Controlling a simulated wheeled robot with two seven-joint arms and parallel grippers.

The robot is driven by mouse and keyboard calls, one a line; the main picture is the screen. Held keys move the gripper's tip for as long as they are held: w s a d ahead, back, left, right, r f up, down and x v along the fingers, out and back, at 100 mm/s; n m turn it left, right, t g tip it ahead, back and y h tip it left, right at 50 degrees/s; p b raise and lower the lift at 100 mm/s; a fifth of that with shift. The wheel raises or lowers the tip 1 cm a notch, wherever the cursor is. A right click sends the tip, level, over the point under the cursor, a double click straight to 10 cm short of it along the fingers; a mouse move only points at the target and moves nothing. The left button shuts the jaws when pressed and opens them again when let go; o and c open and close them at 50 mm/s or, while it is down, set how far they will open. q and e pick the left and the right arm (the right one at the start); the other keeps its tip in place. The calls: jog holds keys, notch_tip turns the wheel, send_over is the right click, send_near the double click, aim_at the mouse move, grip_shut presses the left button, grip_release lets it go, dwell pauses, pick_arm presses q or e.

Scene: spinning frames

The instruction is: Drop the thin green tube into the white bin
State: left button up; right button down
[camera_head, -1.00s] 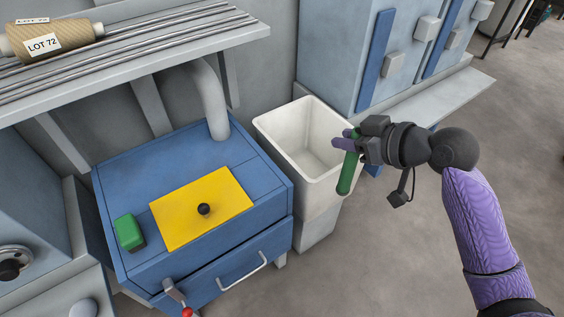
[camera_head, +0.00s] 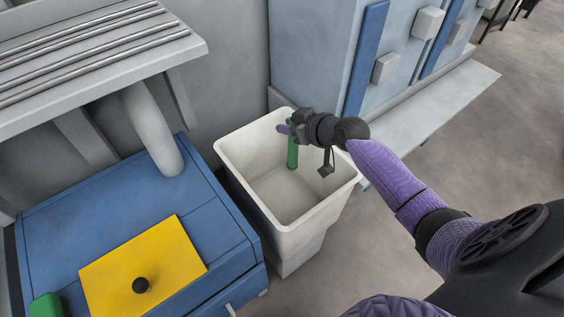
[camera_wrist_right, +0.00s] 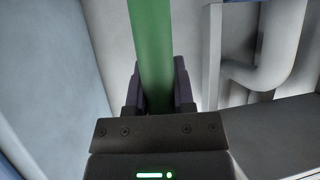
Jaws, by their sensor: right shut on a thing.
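The thin green tube (camera_head: 292,155) hangs roughly upright in the head view, over the opening of the white bin (camera_head: 240,180). My right gripper (camera_head: 285,129) is shut on the tube near its upper end. In the right wrist view the tube (camera_wrist_right: 150,45) passes between the two dark fingers (camera_wrist_right: 158,88). The bin is open-topped, and its bare floor shows below the tube. The tube's lower end appears within the bin's outline; its exact height relative to the rim is hard to tell. My left gripper is not in view.
A blue cabinet (camera_head: 100,195) with a yellow plate (camera_head: 150,262) and black knob stands left of the bin. A grey shelf with metal rods (camera_head: 90,50) is at upper left. A pale blue cabinet (camera_head: 320,50) with a low ledge (camera_head: 440,110) stands behind and right.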

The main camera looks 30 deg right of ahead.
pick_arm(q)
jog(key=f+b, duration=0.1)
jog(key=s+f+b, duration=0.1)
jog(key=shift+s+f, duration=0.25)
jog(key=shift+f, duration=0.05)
pick_arm(e)
notch_tip(320, 180, down, 4)
jog(key=shift+r, duration=0.2)
jog(key=shift+c, duration=1.9)
grip_release()
jog(key=shift+s+r, duration=0.1)
jog(key=shift+r, duration=0.05)
pick_arm(q)
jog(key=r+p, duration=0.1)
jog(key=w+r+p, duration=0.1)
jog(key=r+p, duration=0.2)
jog(key=p, duration=0.1)
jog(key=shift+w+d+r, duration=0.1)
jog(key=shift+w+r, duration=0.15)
pick_arm(e)
jog(key=v, duration=0.9)
jog(key=shift+s, duration=0.3)
jog(key=shift+d, duration=0.1)
